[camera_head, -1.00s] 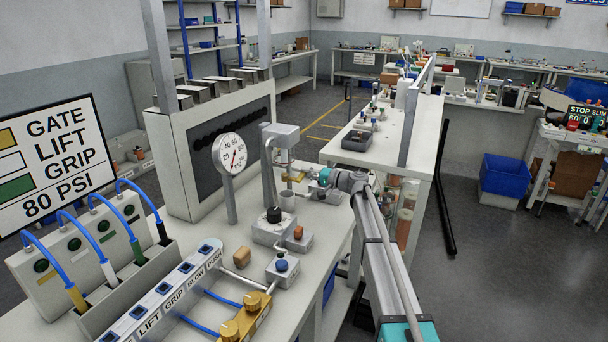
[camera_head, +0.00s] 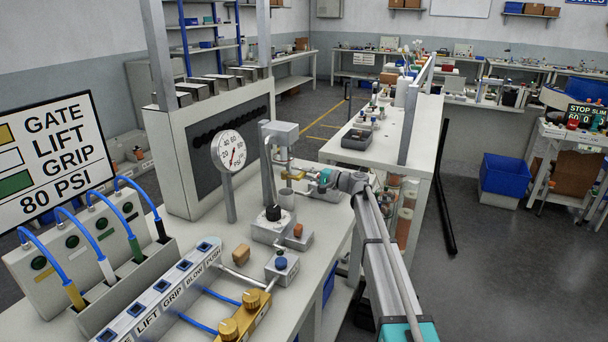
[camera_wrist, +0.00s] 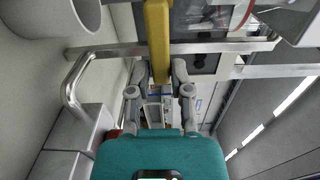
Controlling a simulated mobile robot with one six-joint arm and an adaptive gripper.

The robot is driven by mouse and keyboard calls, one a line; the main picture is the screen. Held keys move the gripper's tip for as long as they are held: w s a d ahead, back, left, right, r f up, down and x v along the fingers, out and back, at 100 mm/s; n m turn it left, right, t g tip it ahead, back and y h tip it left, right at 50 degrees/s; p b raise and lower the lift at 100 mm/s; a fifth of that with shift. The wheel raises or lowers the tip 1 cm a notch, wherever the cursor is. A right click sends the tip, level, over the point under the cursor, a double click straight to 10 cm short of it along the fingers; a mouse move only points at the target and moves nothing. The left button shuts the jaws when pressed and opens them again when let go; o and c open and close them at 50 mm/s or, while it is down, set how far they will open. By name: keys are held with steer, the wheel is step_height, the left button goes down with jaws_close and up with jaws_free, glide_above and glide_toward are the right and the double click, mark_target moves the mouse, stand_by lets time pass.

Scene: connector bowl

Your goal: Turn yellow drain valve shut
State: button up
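The yellow drain valve handle (camera_wrist: 158,42) hangs down from the top of the wrist view as a flat yellow bar. In the head view it is a small yellow patch (camera_head: 293,176) beside the metal post fixture. My gripper (camera_wrist: 159,72) is open, with one finger on each side of the handle's lower end. I see gaps beside the bar, so the fingers do not appear to clamp it. In the head view my gripper (camera_head: 303,187) reaches in from the right, and its fingertips are too small to make out clearly.
A metal pipe (camera_wrist: 180,48) crosses behind the handle. A grey cup (camera_head: 287,199) and the post fixture (camera_head: 269,170) stand close to my gripper. A dial gauge (camera_head: 229,151) stands left of them. A brass manifold (camera_head: 243,314) lies at the bench front.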

steer(key=o, duration=0.3)
steer(key=shift+s, duration=0.1)
steer(key=v, duration=1.2)
steer(key=shift+a, duration=0.1)
stand_by(0.4)
